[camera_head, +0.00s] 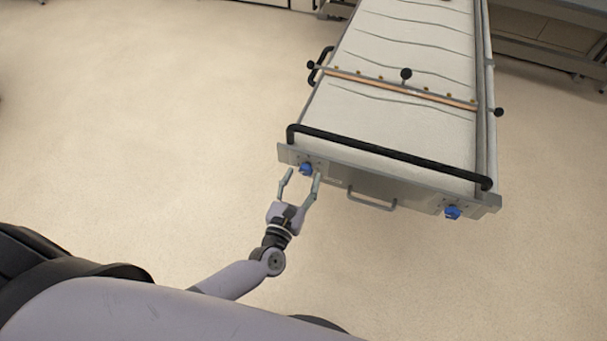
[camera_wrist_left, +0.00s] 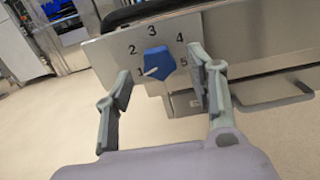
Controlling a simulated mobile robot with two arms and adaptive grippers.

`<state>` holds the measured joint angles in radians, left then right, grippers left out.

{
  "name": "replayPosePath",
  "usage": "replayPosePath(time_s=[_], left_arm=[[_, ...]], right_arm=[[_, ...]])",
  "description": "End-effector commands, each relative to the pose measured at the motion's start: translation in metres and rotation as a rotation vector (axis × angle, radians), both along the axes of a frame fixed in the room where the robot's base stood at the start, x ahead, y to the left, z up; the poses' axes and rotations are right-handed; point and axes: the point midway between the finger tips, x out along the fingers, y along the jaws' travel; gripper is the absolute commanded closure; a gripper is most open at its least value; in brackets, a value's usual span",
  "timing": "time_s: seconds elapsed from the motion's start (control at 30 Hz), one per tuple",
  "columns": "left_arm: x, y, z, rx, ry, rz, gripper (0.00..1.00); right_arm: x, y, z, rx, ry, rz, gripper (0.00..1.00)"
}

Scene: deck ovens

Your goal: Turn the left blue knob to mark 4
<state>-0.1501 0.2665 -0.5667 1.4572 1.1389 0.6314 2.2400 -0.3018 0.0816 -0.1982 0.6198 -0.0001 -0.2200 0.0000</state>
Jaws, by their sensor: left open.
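The left blue knob (camera_head: 306,169) sits on the left end of the metal front panel in the head view. In the left wrist view the knob (camera_wrist_left: 158,63) has a dial numbered 1 to 5 around it, and its white pointer line points toward mark 1. Mark 4 (camera_wrist_left: 180,38) is at the dial's upper right. My left gripper (camera_head: 302,175) is open in front of the knob. In the left wrist view its fingers (camera_wrist_left: 160,75) stand to either side of the knob with gaps, apart from it. My right gripper is not in view.
A second blue knob (camera_head: 452,212) is at the panel's right end. A grey handle (camera_head: 372,203) projects from the front between the knobs. A black bar (camera_head: 390,154) runs above the panel along the white belt loader (camera_head: 400,60). The floor to the left is clear.

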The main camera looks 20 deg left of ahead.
Motion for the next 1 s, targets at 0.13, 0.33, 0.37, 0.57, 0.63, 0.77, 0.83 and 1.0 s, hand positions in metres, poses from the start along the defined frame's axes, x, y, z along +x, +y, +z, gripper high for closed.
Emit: replayPosePath(time_s=[0.13,0.33,0.37,0.57,0.63,0.77,0.83,1.0], left_arm=[[0.014,0.000,0.000,0.000,0.000,0.000,0.49],[0.018,0.000,-0.001,0.001,0.002,0.000,0.49],[0.018,0.000,-0.001,0.001,0.002,0.000,0.49],[0.018,0.000,0.000,0.001,0.001,0.000,0.54],[0.017,0.000,0.000,0.001,0.001,0.000,0.59],[0.017,0.000,0.000,0.001,0.001,0.000,0.67],[0.017,0.000,0.000,0.001,0.001,0.000,0.72],[0.017,-0.001,0.000,0.001,0.001,-0.001,0.83]], right_arm=[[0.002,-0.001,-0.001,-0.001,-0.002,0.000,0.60],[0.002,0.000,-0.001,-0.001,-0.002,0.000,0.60],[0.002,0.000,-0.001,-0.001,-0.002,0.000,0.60],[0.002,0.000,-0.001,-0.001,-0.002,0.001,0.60],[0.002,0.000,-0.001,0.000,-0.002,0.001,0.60],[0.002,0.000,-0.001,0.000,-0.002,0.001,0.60],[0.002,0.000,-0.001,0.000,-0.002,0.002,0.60],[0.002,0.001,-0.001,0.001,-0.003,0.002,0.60]])
